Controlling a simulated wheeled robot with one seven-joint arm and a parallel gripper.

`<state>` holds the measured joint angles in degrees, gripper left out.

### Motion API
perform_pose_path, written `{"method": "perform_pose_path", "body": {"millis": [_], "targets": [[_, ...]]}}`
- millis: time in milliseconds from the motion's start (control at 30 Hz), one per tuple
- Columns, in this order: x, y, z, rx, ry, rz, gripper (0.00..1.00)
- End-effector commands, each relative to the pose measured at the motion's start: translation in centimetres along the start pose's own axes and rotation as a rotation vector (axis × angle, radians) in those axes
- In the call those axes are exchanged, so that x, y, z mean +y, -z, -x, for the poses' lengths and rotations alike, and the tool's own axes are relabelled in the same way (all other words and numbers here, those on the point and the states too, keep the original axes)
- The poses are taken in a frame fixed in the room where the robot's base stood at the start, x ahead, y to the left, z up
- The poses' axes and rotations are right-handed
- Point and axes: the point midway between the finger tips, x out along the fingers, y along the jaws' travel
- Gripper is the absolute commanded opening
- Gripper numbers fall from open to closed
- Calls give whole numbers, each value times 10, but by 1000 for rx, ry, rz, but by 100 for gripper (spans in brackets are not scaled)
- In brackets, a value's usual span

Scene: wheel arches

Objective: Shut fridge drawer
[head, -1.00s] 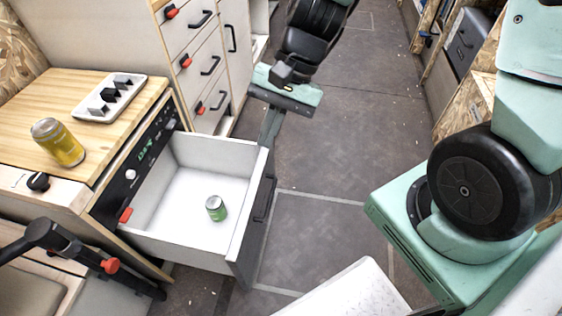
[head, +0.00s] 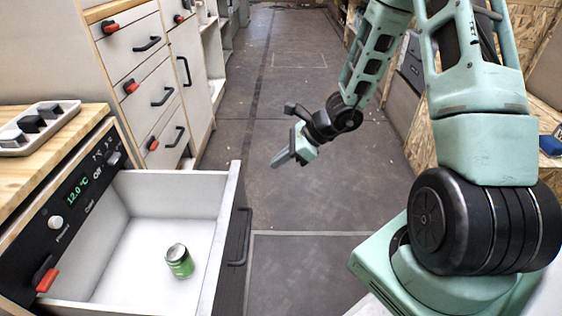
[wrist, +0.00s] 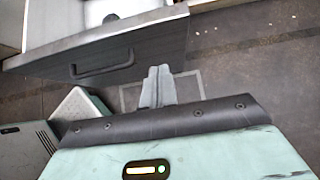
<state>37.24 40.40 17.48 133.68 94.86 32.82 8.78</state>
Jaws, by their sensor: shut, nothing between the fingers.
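The fridge drawer (head: 229,212) is pulled well out from the black control panel (head: 70,205) at the left of the head view. It is white inside with a dark front and a dark bar handle (head: 240,238). A green can (head: 179,261) stands in it. My gripper (head: 281,159) is shut and empty, in the air beyond and to the right of the drawer front, apart from it. In the wrist view the drawer front (wrist: 150,45) with its handle (wrist: 102,68) lies ahead of the closed fingers (wrist: 157,85).
A wooden counter (head: 50,165) with a white tray (head: 38,130) stands behind the drawer. White cabinets with black handles and red latches (head: 131,86) line the left side. The grey aisle floor (head: 300,205) to the right of the drawer is clear.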

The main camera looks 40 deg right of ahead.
Motion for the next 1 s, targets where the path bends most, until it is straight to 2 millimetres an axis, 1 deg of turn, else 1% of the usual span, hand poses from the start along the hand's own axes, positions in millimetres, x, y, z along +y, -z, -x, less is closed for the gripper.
{"method": "perform_pose_path", "body": {"millis": [33,200,300,400,600,1000], "targets": [[1,3,-16,0,-4,3,0],[1,3,-51,-1,-5,3,0],[1,1,-68,0,-4,4,0],[1,-14,-76,-1,-2,6,0],[1,-26,-88,0,-2,5,0],[1,-29,-89,0,-1,3,0]]}}
